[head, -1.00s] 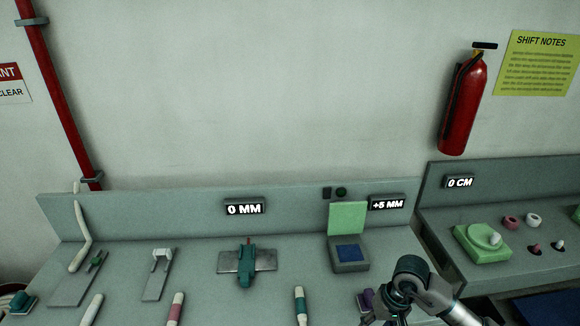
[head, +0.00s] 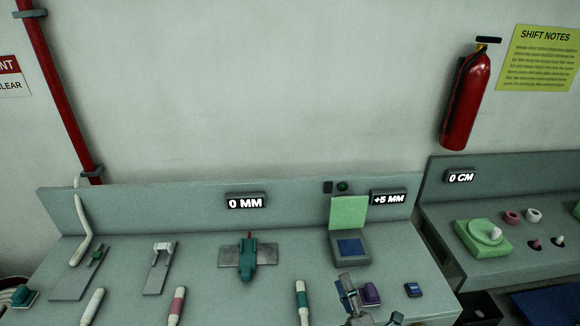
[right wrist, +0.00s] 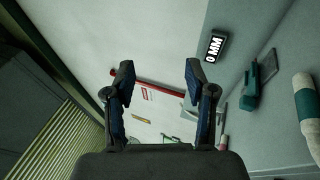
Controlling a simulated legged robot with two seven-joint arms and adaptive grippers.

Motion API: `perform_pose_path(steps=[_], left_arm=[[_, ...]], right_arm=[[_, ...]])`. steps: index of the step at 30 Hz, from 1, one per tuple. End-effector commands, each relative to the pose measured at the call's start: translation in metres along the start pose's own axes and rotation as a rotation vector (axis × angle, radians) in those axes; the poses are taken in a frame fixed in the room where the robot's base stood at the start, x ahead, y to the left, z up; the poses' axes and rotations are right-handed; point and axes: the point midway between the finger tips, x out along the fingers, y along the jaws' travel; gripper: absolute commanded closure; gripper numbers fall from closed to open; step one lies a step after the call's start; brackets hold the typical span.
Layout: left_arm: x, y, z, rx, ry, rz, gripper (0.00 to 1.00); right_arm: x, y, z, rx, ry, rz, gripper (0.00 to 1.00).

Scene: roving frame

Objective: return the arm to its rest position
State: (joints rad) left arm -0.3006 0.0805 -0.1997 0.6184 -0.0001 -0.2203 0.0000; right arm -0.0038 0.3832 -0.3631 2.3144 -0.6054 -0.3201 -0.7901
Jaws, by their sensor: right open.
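My right gripper (head: 350,290) shows at the bottom of the head view, low over the front part of the grey bench (head: 205,240), beside a purple block (head: 371,293). In the right wrist view its two dark fingers (right wrist: 159,76) stand wide apart with nothing between them. Most of my right arm is out of the picture, below the lower edge. My left gripper is not in view.
A green-lidded box (head: 348,212) stands open behind the gripper. A teal clamp-like fixture (head: 246,257), a teal-banded white handle (head: 302,300) and a small blue block (head: 413,290) are on the bench. A second bench (head: 480,265) stands at right.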

Motion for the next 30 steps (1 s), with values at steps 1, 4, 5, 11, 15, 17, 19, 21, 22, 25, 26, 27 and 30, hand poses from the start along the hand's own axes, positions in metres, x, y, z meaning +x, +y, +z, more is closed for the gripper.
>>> perform_pose_path(steps=[1,4,5,11,15,17,19,21,22,25,26,27,30], left_arm=[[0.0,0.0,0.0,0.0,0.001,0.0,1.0],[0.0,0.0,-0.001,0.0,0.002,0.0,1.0],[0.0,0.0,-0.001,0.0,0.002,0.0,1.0],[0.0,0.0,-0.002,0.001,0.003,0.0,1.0],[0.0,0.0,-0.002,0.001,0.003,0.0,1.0],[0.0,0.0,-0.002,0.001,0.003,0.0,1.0],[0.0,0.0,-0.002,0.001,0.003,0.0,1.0],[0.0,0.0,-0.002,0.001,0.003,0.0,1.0],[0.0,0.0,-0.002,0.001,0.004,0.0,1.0],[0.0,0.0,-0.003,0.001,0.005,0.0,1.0],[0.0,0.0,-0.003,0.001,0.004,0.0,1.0],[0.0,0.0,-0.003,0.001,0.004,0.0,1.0],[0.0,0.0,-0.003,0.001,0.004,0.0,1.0]], right_arm=[[-0.019,-0.034,0.016,0.176,-0.112,-0.137,0.45],[-0.069,-0.099,0.036,0.501,-0.346,-0.394,0.45],[-0.087,-0.116,0.039,0.588,-0.416,-0.464,0.45],[-0.204,-0.189,0.026,0.993,-0.824,-0.827,0.45],[-0.268,-0.206,0.006,1.148,-1.044,-0.997,0.45],[-0.293,-0.209,-0.002,1.197,-1.129,-1.059,0.45],[-0.319,-0.21,-0.013,1.247,-1.223,-1.127,0.45],[-0.345,-0.209,-0.023,1.287,-1.319,-1.191,0.45],[-0.356,-0.208,-0.028,1.301,-1.359,-1.219,0.45],[-0.361,-0.244,-0.03,1.294,-1.371,-1.235,0.45],[-0.362,-0.254,-0.031,1.292,-1.372,-1.238,0.45],[-0.365,-0.268,-0.032,1.29,-1.374,-1.243,0.45],[-0.377,-0.305,-0.036,1.282,-1.381,-1.258,0.45]])
